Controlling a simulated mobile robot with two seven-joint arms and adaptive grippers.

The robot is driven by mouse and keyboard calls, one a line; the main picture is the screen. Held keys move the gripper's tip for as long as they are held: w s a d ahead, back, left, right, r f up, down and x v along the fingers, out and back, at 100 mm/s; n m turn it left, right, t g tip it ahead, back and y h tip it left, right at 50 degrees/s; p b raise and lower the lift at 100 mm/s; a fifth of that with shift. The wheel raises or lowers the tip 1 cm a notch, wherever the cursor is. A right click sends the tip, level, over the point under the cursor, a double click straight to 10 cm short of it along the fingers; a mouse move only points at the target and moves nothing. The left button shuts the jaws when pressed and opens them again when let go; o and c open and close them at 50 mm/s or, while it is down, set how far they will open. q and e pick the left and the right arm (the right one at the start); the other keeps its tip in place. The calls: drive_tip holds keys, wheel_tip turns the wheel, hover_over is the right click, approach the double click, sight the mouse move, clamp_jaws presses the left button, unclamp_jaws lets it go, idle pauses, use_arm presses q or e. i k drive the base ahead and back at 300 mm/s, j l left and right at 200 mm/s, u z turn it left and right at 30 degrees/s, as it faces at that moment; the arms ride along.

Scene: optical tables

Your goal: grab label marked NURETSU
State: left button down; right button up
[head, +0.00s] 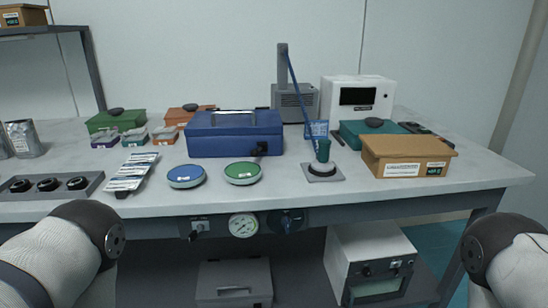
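No text reading NURETSU is legible in the head view. Several thin white and blue labelled strips (133,171) lie fanned on the table left of the middle. A white label (402,170) is on the front of an orange-brown box (412,149) at the right, with a small dark green label (435,168) beside it. Their print is too small to read. A blue printed packet (316,130) stands behind the green-topped stand. Parts of my two arms show at the lower left and lower right; neither gripper is in view.
A blue case (236,134) stands mid-table, with a blue disc (186,176) and a green disc (242,172) before it. A grey tray (50,187) of black rings is at left. A white instrument (357,97) stands behind. The front right tabletop is clear.

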sight(127, 170)
drive_tip(key=i+j+u, duration=0.1)
drive_tip(key=j, duration=0.3)
drive_tip(key=i+j, duration=0.3)
drive_tip(key=i+j+u, duration=0.15)
drive_tip(key=j, duration=0.35)
drive_tip(key=i+j+u, duration=0.1)
drive_tip(key=i+j, duration=0.15)
drive_tip(key=j, duration=0.15)
